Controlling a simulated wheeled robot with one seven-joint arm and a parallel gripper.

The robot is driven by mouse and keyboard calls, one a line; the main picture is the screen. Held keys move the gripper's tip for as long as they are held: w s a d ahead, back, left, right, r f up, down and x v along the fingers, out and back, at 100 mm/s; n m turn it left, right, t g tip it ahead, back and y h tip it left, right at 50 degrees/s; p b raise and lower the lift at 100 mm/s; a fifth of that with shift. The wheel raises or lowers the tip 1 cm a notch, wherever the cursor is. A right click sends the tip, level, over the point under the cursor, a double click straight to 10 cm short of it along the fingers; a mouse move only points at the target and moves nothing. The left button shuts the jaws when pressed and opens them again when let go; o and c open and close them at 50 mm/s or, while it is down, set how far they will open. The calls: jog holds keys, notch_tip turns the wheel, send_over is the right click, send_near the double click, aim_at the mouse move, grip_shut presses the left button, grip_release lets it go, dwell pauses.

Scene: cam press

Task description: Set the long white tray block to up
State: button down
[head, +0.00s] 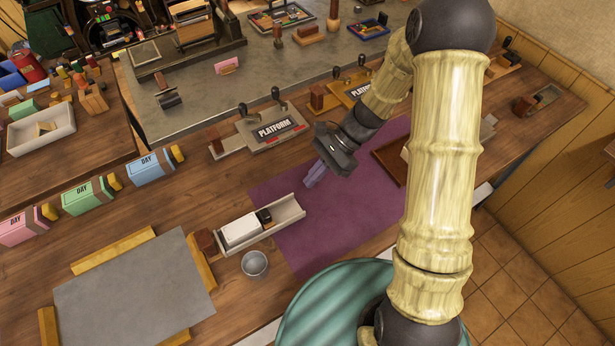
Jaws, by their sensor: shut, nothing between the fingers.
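A long pale tray (290,214) lies on the wooden table, partly over the purple mat. A white block (240,231) lies in its left part, with a small black piece (264,216) just right of it. The right part of the tray is bare. A dark brown block (204,240) sits at the tray's left end. My gripper (309,185) is shut and empty, with its fingers pointing down over the purple mat, above and right of the tray and apart from it.
A grey metal cup (255,264) stands just below the tray. A grey board with wooden edges (135,290) lies at lower left. Coloured DAY blocks (88,195) line the left. The purple mat (320,235) has free room.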

send_near(276, 218)
jog(key=shift+p+x, duration=0.45)
jog(key=shift+x, duration=0.5)
jog(key=a, duration=0.1)
jog(key=s+a, duration=0.1)
jog(key=a+p, duration=0.1)
jog(key=shift+s+f, duration=0.1)
jog(key=shift+s, duration=0.15)
jog(key=shift+s+a, duration=0.3)
jog(key=shift+s, duration=0.1)
jog(key=shift+w, duration=0.1)
jog(key=shift+s+a+b, duration=0.3)
jog(key=shift+s+a, duration=0.1)
jog(key=shift+a, duration=0.35)
